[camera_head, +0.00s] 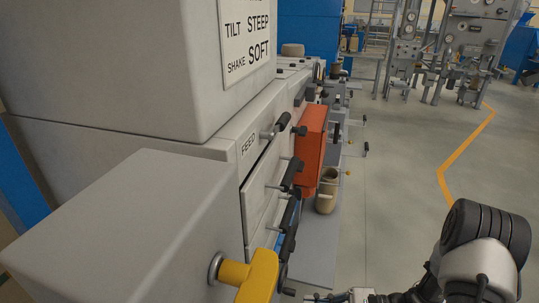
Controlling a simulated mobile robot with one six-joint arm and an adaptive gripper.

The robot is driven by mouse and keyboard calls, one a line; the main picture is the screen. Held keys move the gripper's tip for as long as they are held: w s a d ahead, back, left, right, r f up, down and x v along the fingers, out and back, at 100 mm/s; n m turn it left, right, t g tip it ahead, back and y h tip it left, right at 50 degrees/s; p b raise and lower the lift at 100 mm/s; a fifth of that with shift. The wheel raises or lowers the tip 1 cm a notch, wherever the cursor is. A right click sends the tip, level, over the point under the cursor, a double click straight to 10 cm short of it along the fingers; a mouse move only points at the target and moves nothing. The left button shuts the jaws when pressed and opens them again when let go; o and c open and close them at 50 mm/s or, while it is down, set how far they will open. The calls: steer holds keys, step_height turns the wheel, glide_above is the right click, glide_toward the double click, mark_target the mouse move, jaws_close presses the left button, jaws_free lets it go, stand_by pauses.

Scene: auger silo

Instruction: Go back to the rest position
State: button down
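My arm shows at the lower right, with a dark ribbed joint and a pale grey link. It reaches left along the bottom edge of the picture, where what looks like part of my gripper (322,297) is cut off by the frame. Whether its fingers are open or shut, or hold anything, cannot be made out. It appears just right of the yellow handle (258,277) on the grey machine (130,225); I cannot tell whether they touch.
The machine's front has a FEED label (248,144), dark-tipped levers (287,174) and an orange box (311,150) sticking out. A beige mug-like container (328,190) stands beyond. Open floor (395,185) with a yellow line (460,150) lies right; grey equipment (470,45) stands behind.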

steer(key=s+a+r+n+g+h, duration=0.3)
steer(key=s+r+n+g+h, duration=0.2)
steer(key=s+r+n+h, duration=0.65)
steer(key=s+d+r+n+t+h, duration=0.2)
steer(key=r+n+t, duration=0.1)
steer(key=r, duration=0.2)
steer(key=s+d+r+n+t+h, duration=0.2)
steer(key=d+r+n+t+h, duration=0.1)
steer(key=r, duration=0.3)
steer(key=shift+s+d+r+n+t, duration=0.2)
steer(key=shift+s+n+t, duration=0.1)
steer(key=shift+n+t, duration=0.35)
steer(key=c, duration=2.3)
jaws_free()
